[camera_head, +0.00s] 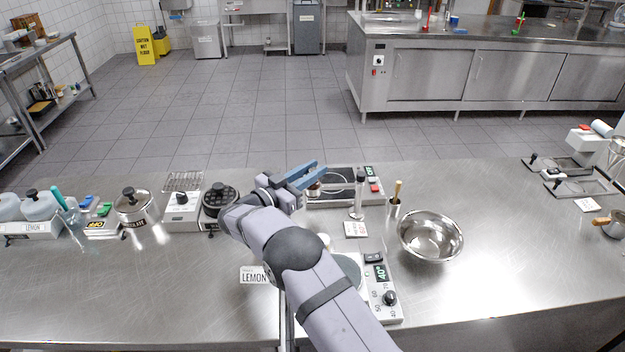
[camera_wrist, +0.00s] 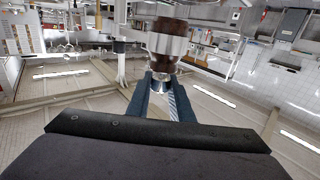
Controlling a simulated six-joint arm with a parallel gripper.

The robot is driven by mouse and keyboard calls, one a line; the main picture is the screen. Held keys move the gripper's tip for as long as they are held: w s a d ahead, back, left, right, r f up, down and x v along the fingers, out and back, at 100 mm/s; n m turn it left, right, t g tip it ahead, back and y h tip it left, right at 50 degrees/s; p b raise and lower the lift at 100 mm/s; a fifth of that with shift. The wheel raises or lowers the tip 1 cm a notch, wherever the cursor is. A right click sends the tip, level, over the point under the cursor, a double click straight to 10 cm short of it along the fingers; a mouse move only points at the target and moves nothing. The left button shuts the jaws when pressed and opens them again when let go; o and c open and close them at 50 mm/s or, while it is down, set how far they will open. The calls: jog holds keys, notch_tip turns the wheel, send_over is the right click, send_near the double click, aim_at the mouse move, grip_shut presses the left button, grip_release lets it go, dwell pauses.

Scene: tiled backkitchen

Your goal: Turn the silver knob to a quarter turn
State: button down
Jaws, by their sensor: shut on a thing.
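My gripper (camera_head: 308,176) has blue fingers and is over the rear hot plate on the near counter. In the wrist view my gripper (camera_wrist: 163,86) is shut on a silver piece with a dark brown band (camera_wrist: 168,46), which shows beyond the fingertips. The same silver-and-brown piece (camera_head: 315,188) shows small below the fingers in the head view. I cannot tell whether it is the silver knob, and no turn marks on it can be read. A black knob (camera_head: 390,298) with a number scale is on the front heater, whose green display reads 40°.
A steel bowl (camera_head: 430,237) stands right of the heaters, with a small cup of utensils (camera_head: 394,208) beside it. A white unit with a black knob (camera_head: 182,198) and a lidded pot (camera_head: 133,205) stand left. The counter's right middle is clear.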

aim_at(309, 172)
jog(key=shift+m+g+h+b, duration=0.6)
jog(key=shift+g+b, duration=0.1)
jog(key=shift+b, duration=0.3)
jog(key=shift+r, duration=0.1)
jog(key=c, duration=1.6)
grip_release()
jog(key=shift+o, duration=0.2)
jog(key=shift+s+a+b, duration=0.4)
jog(key=shift+a+b, duration=0.15)
jog(key=b+v, duration=0.2)
jog(key=v, duration=0.3)
jog(key=shift+a, duration=0.15)
jog(key=shift+s+a, duration=0.25)
jog(key=shift+a, duration=0.1)
